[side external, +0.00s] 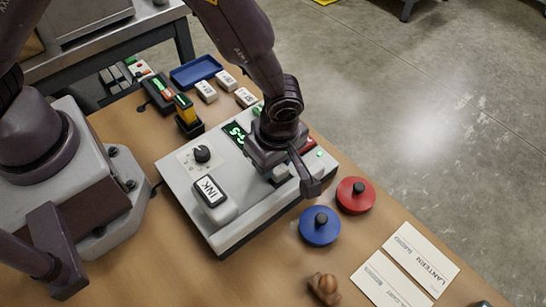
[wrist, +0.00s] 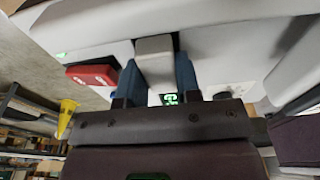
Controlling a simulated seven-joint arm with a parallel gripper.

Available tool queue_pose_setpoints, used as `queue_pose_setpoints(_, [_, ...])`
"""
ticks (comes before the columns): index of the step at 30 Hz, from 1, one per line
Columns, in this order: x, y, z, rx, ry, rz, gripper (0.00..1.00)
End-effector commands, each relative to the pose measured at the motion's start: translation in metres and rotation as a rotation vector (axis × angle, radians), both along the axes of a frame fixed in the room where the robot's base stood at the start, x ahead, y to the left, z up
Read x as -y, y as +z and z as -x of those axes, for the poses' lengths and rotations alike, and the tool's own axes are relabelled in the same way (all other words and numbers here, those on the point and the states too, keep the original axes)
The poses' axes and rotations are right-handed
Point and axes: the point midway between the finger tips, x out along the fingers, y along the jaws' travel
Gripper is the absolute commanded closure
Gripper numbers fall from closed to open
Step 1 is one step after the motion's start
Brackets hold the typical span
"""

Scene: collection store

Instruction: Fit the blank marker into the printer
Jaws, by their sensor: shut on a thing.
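The printer (side external: 180,172) is a pale grey box with a dark knob, a green-lit display (side external: 236,133) and a block labelled INK (side external: 212,194). My gripper (side external: 279,178) is low over its right part. In the wrist view, my gripper (wrist: 158,82) has its blue fingers shut on a pale grey block (wrist: 154,58) with no print visible. I cannot tell whether this block is the blank marker or a part of the printer. Its far end meets the pale printer surface in that view, and whether it is seated is hidden.
Several white printed blocks (side external: 206,92) and a blue tray (side external: 196,71) lie behind the printer. Blue (side external: 320,230) and red (side external: 355,197) round knobbed pieces, cards (side external: 405,266) and a brown figure (side external: 324,288) lie in front.

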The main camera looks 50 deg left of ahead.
Motion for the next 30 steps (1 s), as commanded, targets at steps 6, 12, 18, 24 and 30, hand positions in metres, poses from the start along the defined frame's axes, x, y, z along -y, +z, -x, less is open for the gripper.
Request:
queue_pose_setpoints(6, [-0.0004,-0.0005,0.0000,-0.001,0.001,0.000,0.92])
queue_pose_setpoints(12, [-0.0003,-0.0026,0.0000,-0.001,0.001,0.000,0.92])
queue_pose_setpoints(18, [-0.0003,-0.0051,0.0000,-0.001,0.001,-0.001,0.92])
queue_pose_setpoints(24, [-0.0002,-0.0065,-0.0001,-0.001,0.001,0.000,0.55])
queue_pose_setpoints(30, [-0.0003,-0.0065,0.0001,-0.001,0.001,0.000,0.39])
